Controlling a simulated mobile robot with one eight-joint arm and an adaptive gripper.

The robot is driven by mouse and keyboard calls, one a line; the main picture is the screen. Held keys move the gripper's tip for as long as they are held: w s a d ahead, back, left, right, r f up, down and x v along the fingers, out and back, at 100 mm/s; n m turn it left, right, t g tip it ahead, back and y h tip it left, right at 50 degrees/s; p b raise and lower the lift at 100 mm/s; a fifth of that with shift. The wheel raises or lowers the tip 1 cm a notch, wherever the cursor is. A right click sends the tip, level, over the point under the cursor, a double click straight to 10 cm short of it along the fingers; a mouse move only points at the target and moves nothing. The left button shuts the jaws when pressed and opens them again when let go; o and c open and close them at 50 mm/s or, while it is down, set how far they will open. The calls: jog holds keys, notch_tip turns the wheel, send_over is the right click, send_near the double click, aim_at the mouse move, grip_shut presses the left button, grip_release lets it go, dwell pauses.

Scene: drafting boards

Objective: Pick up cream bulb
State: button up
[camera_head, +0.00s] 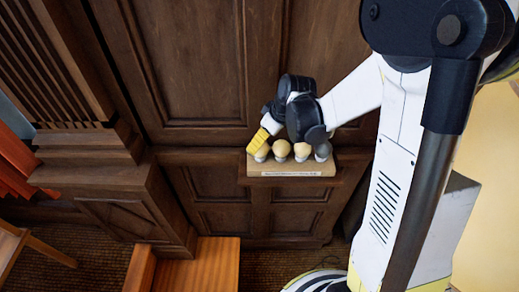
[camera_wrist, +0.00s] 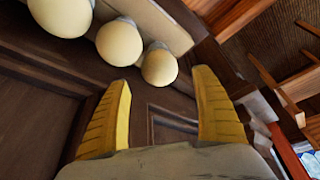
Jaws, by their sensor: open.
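Cream bulbs with pale collars stand in a row on a pale wooden block. In the wrist view, the bulb at the row's end (camera_wrist: 159,66) lies beyond and between my fingertips, apart from both fingers. A second cream bulb (camera_wrist: 119,42) and a third (camera_wrist: 60,15), cut by the frame edge, sit further left. In the head view, two cream-yellow bulbs (camera_head: 281,149) (camera_head: 301,150) show clearly; the leftmost one (camera_head: 261,155) is partly hidden by my yellow finger. My gripper (camera_wrist: 162,80) is open and empty; it also shows in the head view (camera_head: 257,143).
A grey bulb (camera_head: 322,151) stands at the right end of the block (camera_head: 290,171), which bears a label strip. Dark wood panelling (camera_head: 195,60) rises close behind. An orange-brown wooden piece (camera_head: 205,265) stands below. A wooden pillar (camera_head: 85,140) is at left.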

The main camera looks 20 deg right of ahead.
jog(key=x, duration=0.5)
jog(key=shift+s, duration=0.25)
jog(key=shift+c, duration=0.3)
jog(key=c, duration=1)
